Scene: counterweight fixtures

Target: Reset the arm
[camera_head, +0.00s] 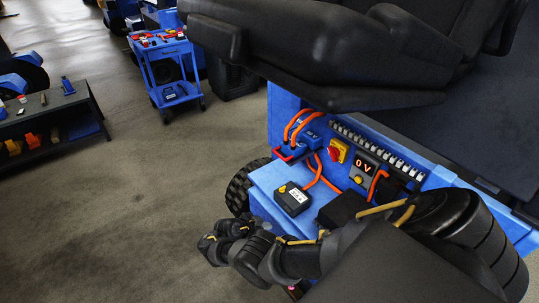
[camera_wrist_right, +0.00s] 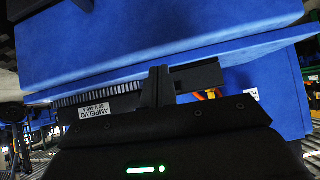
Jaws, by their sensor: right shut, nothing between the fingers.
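My right arm (camera_head: 300,262) reaches in from the lower right, bent, in front of the blue vehicle. My right gripper (camera_head: 212,243) is at its left end, over the floor beside the vehicle's blue ledge. It is shut and empty. In the right wrist view my right gripper (camera_wrist_right: 160,87) shows as dark closed fingers before a blue panel (camera_wrist_right: 180,45). My left gripper is not in view.
The blue ledge (camera_head: 265,178) holds a black device with a yellow knob (camera_head: 292,198). A blue cart (camera_head: 160,75) and dark bench (camera_head: 50,118) stand farther off; floor between is clear.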

